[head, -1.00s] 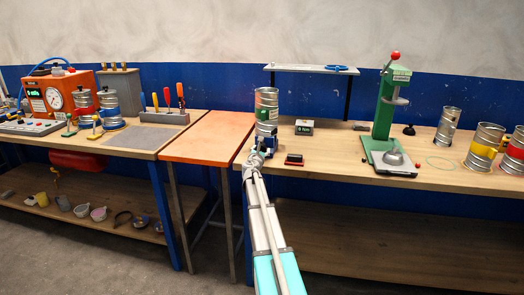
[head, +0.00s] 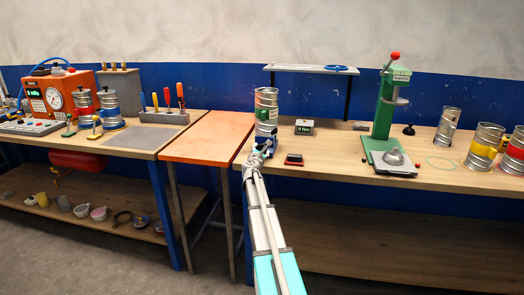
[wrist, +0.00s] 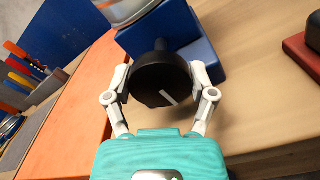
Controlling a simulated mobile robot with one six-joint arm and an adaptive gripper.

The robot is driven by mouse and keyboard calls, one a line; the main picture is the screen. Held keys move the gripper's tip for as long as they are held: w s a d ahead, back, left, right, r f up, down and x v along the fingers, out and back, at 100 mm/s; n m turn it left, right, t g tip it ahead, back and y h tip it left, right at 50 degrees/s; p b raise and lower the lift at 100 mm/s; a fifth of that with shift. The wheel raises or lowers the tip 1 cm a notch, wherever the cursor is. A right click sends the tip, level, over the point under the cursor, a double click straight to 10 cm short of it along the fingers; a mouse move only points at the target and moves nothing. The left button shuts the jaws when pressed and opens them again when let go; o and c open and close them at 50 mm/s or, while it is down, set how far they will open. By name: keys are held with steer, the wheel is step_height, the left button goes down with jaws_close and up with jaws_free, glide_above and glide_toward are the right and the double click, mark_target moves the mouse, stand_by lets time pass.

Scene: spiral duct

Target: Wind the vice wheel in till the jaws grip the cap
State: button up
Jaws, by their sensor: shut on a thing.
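A blue vice (head: 265,129) stands near the left end of the right-hand bench; its body also shows in the wrist view (wrist: 205,45). Its black round wheel (wrist: 168,82) faces me, with a white mark pointing down and right. A silver ribbed cylinder (head: 266,103) with a green band stands upright at the vice; only its lower edge shows in the wrist view (wrist: 130,10). I cannot tell a separate cap or whether the jaws touch it. My gripper (wrist: 163,88) is shut on the wheel, one finger on each side of its rim; it looks small in the head view (head: 261,149).
A red and black block (head: 294,159) lies just right of the vice, and a small display box (head: 304,127) behind it. A green press (head: 386,115) stands further right. An orange table (head: 208,138) adjoins on the left. Bench top between block and press is clear.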

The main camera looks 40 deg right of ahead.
steer(key=shift+w, duration=0.1)
steer(key=o, duration=1)
steer(key=shift+o, duration=0.2)
steer(key=shift+s+a, duration=0.3)
steer(key=shift+s, duration=0.05)
steer(key=v, duration=1.1)
